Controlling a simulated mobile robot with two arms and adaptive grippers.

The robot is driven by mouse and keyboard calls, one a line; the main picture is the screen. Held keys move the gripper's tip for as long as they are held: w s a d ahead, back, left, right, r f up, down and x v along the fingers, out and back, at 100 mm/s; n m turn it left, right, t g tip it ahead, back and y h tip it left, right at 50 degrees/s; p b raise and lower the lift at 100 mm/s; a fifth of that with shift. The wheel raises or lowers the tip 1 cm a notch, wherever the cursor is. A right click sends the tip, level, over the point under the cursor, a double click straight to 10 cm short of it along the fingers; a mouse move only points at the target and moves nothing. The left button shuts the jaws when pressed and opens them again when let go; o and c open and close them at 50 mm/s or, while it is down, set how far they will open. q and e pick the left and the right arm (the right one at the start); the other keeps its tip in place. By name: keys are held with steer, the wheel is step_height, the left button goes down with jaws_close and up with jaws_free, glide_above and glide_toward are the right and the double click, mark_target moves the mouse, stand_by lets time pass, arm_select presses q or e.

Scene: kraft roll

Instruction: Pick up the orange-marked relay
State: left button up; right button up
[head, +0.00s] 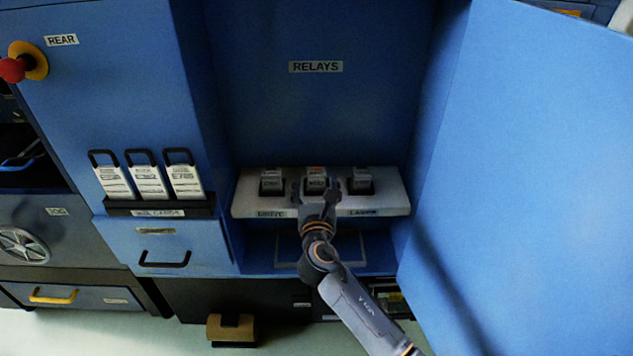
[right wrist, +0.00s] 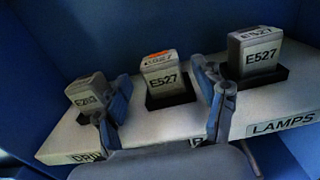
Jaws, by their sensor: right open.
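The orange-marked relay (right wrist: 162,78) is a grey block labelled E527 with an orange patch on top. It sits in the middle socket of the white relay shelf (head: 240,199), and its top shows in the head view (head: 316,172). My right gripper (head: 316,190) is open in front of it. In the right wrist view its fingers (right wrist: 165,100) stand apart, one on each side of the middle relay, with no clear contact. A relay labelled E527 (right wrist: 262,55) sits on the right above LAMPS. Another relay (right wrist: 92,90) sits on the left, partly hidden by a finger. My left gripper is not in view.
The shelf is inside a blue cabinet bay under a RELAYS label (head: 316,67). An open blue door (head: 530,150) bounds the right side. A rack of three white handled cards (head: 150,181) stands at the left, above a drawer (head: 165,258).

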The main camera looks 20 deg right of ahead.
mark_target(317, 180)
steer(key=shift+b+x, duration=0.35)
steer(key=shift+x, duration=1.5)
steer(key=shift+s+d, duration=0.1)
steer(key=c, duration=1.3)
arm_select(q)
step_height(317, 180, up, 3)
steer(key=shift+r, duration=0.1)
arm_select(e)
steer(key=shift+r, duration=0.1)
